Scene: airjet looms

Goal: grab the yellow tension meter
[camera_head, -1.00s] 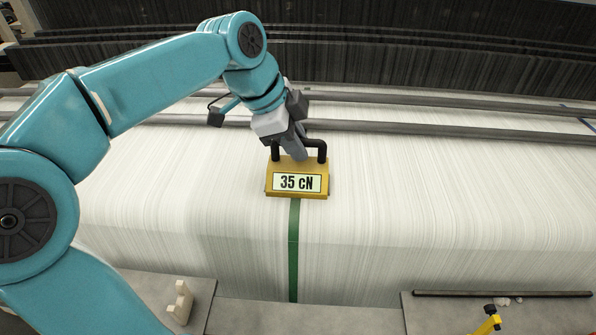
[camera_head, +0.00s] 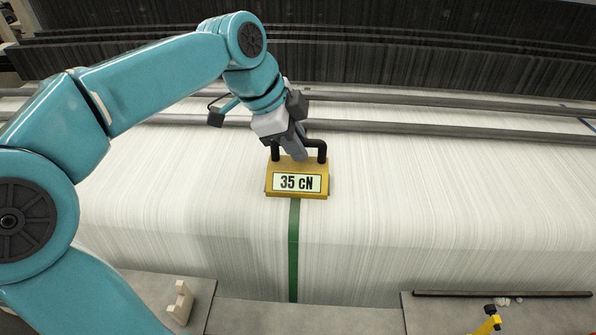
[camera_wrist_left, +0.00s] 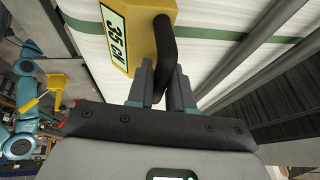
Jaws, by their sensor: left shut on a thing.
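The yellow tension meter (camera_head: 297,192) sits on the white warp sheet, over the upper end of a green stripe. Its display reads 35 cN, and a black handle arches from its top. My left gripper (camera_head: 297,150) is at the handle, its arm coming in from the left. In the left wrist view, the fingers of my left gripper (camera_wrist_left: 163,85) are shut on the black handle (camera_wrist_left: 164,42), with the yellow meter body (camera_wrist_left: 150,15) just beyond.
The white warp sheet (camera_head: 420,220) is clear around the meter. Grey bars (camera_head: 400,130) run across behind it, with dark thread rows (camera_head: 450,45) further back. A cream bracket (camera_head: 180,302) and a black rod (camera_head: 500,294) lie at the front edge.

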